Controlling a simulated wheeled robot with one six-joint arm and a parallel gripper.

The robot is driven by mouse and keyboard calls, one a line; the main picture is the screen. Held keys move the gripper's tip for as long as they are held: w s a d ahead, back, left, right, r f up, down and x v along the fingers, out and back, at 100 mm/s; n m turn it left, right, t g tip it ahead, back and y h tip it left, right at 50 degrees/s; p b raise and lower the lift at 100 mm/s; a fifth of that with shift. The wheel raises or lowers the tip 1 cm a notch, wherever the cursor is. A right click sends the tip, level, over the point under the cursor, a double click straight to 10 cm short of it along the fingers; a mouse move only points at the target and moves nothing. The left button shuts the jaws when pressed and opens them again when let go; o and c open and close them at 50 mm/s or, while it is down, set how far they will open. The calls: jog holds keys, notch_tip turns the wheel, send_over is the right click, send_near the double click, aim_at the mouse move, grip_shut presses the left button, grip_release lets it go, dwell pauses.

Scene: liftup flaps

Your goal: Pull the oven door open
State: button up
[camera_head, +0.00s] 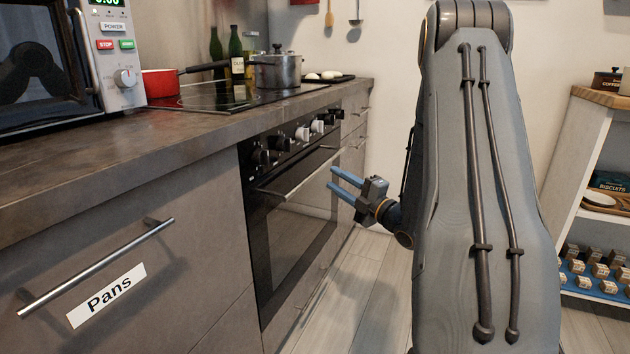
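The oven door (292,235) is a dark glass panel in the counter front, and it looks shut. Its metal handle (300,180) runs along the top of the door, below a row of knobs. My gripper (340,182) has two blue fingers with a gap between them, pointing left toward the oven. It is open with nothing seen between the fingers. It appears to be in front of the door, near the far part of the handle; whether it touches the handle cannot be told.
A drawer labelled Pans (106,294) with a bar handle is at the near left. The countertop (150,140) holds a microwave (60,60), red pan (160,83) and steel pot (276,71). A shelf unit (575,160) stands right. Floor (355,290) before the oven is clear.

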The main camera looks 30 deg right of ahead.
aim_at(320, 167)
jog(key=b+x, duration=0.2)
jog(key=x, duration=0.5)
jog(key=shift+w+r, duration=0.1)
jog(key=shift+w, duration=0.2)
grip_shut()
